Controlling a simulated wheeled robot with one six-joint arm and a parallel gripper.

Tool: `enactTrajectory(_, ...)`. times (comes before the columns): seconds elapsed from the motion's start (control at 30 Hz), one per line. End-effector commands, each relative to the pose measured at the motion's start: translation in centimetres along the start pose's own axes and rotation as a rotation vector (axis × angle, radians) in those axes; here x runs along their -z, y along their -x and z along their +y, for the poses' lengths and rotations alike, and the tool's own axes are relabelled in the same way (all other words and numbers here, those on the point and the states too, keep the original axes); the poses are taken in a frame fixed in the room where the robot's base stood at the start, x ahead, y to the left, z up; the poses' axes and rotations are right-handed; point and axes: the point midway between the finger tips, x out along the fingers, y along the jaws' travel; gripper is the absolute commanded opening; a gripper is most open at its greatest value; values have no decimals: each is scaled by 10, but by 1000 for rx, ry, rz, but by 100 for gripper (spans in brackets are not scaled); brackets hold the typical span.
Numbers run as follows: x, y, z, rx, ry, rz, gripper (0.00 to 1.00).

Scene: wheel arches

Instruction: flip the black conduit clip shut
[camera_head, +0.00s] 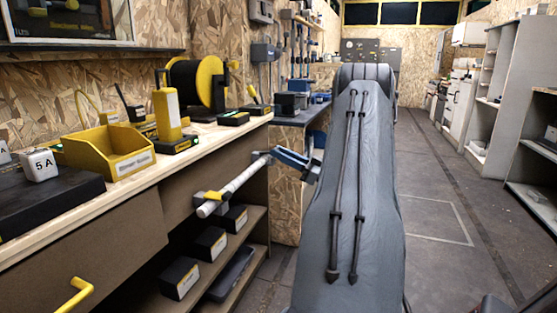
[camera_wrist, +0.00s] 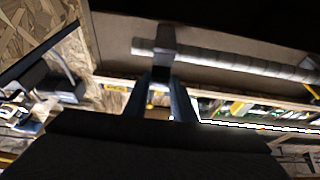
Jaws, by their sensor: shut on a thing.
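A pale conduit (camera_head: 238,184) runs along the front of the bench. The black conduit clip (camera_head: 264,154) is at its far end, small and partly hidden by my gripper (camera_head: 277,153). In the wrist view the clip (camera_wrist: 165,41) crosses the conduit (camera_wrist: 230,60) as a dark band, with a dark part reaching down between my fingers. My gripper (camera_wrist: 161,82) is shut on that lower part of the clip. Whether the clip is latched cannot be told.
A yellow clip (camera_head: 213,196) sits on the conduit's near end. The bench top (camera_head: 150,182) holds a yellow bin (camera_head: 110,150) and a cable reel (camera_head: 196,85). Black boxes (camera_head: 210,243) stand on the shelf below. The aisle floor (camera_head: 440,215) at right is clear.

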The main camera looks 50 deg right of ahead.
Motion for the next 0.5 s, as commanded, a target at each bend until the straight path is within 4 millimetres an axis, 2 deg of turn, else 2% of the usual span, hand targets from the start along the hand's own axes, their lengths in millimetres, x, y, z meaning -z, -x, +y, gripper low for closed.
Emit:
enactTrajectory(0.03,-7,1,1,-2,-2,25,1)
enactTrajectory(0.1,-9,2,1,-1,-2,58,1)
enactTrajectory(0.5,-11,3,0,-1,-1,140,1)
